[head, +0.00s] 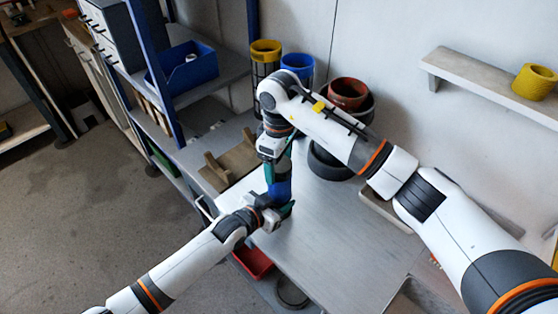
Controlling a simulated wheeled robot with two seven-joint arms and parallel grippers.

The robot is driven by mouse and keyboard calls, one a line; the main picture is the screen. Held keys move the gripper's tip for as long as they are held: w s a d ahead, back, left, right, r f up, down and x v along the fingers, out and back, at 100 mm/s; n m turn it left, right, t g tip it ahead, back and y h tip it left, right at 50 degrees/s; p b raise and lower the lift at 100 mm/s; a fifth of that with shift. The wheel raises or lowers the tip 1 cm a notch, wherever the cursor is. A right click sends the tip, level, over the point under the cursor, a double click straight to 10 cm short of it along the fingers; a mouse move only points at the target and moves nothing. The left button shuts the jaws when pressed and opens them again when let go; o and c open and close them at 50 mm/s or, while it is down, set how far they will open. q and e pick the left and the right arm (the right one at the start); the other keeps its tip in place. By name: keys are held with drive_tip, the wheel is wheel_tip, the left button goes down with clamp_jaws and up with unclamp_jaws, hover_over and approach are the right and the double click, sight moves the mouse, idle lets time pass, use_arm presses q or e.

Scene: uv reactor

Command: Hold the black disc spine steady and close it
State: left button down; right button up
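No black disc spine can be made out clearly in the head view. A blue upright part (279,182) stands at the left edge of the metal table, between my two grippers. My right gripper (277,166) reaches down onto its top from above, with green finger parts beside it. The wrists and fingers hide much of the part. Whether either gripper is closed on it cannot be seen.
The metal table (335,225) is mostly bare in front. Black rings (328,163) and a brown-red cylinder (348,92) stand behind my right arm. Yellow (265,50) and blue (298,65) cylinders stand at the back. A red bin (253,262) is below the table edge.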

drive_tip(key=shift+r, duration=2.2)
drive_tip(key=shift+c, duration=0.4)
